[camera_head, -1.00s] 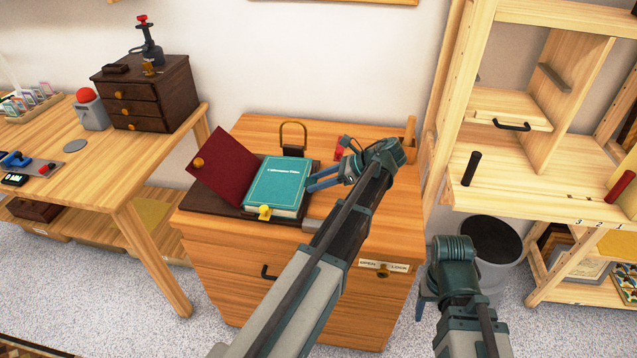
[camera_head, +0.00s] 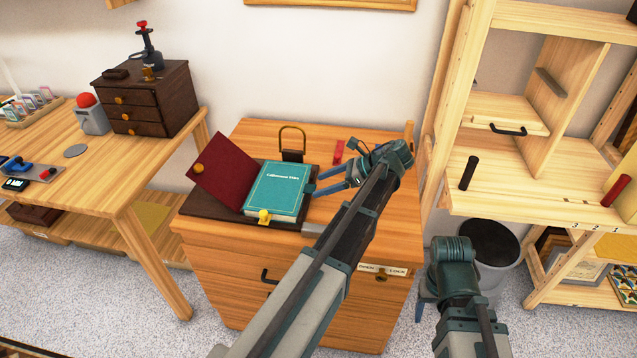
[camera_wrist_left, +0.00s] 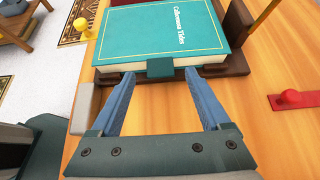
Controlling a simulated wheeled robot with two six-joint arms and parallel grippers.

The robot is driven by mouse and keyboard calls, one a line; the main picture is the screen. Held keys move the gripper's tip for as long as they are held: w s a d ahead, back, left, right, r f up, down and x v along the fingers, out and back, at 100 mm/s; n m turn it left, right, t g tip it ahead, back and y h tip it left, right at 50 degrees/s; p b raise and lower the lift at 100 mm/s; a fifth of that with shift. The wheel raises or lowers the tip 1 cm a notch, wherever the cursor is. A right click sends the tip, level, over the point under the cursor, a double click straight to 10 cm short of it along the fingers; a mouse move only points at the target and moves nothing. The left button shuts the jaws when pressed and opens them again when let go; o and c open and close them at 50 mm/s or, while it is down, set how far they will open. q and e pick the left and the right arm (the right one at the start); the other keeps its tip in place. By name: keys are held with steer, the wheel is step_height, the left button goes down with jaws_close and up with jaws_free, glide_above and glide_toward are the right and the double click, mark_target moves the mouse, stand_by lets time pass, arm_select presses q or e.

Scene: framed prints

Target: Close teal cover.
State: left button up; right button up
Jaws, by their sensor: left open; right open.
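The teal cover (camera_head: 276,187) lies flat on top of a thick book on a dark brown stand (camera_head: 232,212) on the wooden cabinet. My left gripper (camera_head: 318,183) is at the book's right side. In the wrist view its blue fingers (camera_wrist_left: 163,76) are apart on either side of the tab, with nothing held. My right gripper (camera_head: 421,308) is low at the right, mostly hidden by its arm.
A red piece (camera_head: 338,152) lies right. Shelving (camera_head: 540,130) stands farther right.

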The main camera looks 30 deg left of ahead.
arm_select(q)
steer(key=p+v, duration=0.5)
steer(key=v, duration=0.6)
steer(key=shift+d+r, duration=0.2)
steer(key=s+d+r+n+t+h+p, duration=0.1)
steer(key=s+d+n+h+p, duration=0.4)
steer(key=s, duration=0.6)
steer(key=s+d+r+n+t+h+p, duration=0.1)
steer(key=s+d+n+h+p, duration=0.3)
steer(key=s+d, duration=0.6)
steer(key=s+n+t+p, duration=0.1)
steer(key=n+p, duration=0.1)
steer(key=p, duration=0.1)
steer(key=shift+s+d+h, duration=0.2)
steer(key=shift+s+h, duration=0.05)
steer(key=shift+h, duration=0.15)
steer(key=shift+r, duration=0.1)
